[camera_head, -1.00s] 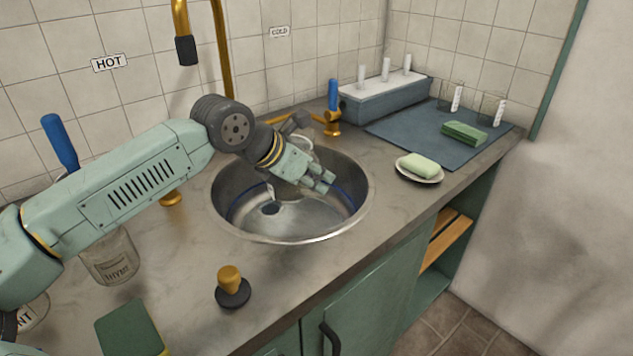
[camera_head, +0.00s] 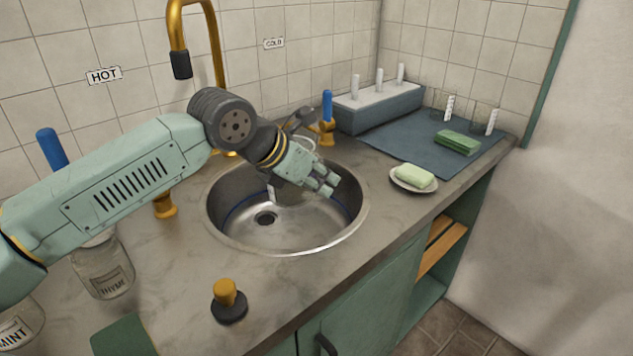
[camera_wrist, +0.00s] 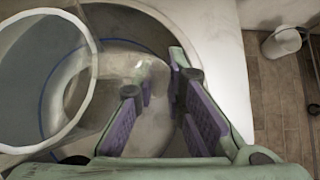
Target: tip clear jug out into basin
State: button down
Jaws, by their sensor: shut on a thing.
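The clear jug (camera_head: 287,195) is tilted over the basin, partly hidden behind my gripper (camera_head: 326,185) in the head view. In the wrist view the jug's round glass rim (camera_wrist: 93,68) fills the upper left. My gripper (camera_wrist: 160,84) is shut on the jug; its purple-padded fingers show, but the exact contact is hard to make out. The round steel basin (camera_head: 285,249) lies below, with its dark drain and a blue ring line visible. I cannot tell how much liquid is in the jug.
A gold tap (camera_head: 181,60) stands behind the basin, with a blue-handled valve (camera_head: 327,108) at its back right. A soap dish (camera_head: 414,181) is to the right. A stopper (camera_head: 228,300) and a thyme jar (camera_head: 103,270) stand front left.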

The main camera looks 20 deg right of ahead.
jog(key=shift+s+d+r, duration=0.15)
jog(key=shift+s+r, duration=0.25)
jog(key=shift+r, duration=0.35)
jog(key=shift+s+d+f+n+g+h+p, duration=0.15)
jog(key=shift+s+d+n+g+h, duration=0.15)
jog(key=shift+s+g, duration=0.35)
jog(key=shift+s+d+n+g+h+p, duration=0.15)
jog(key=shift+s+n+g+h, duration=0.2)
jog(key=shift+s+g, duration=0.25)
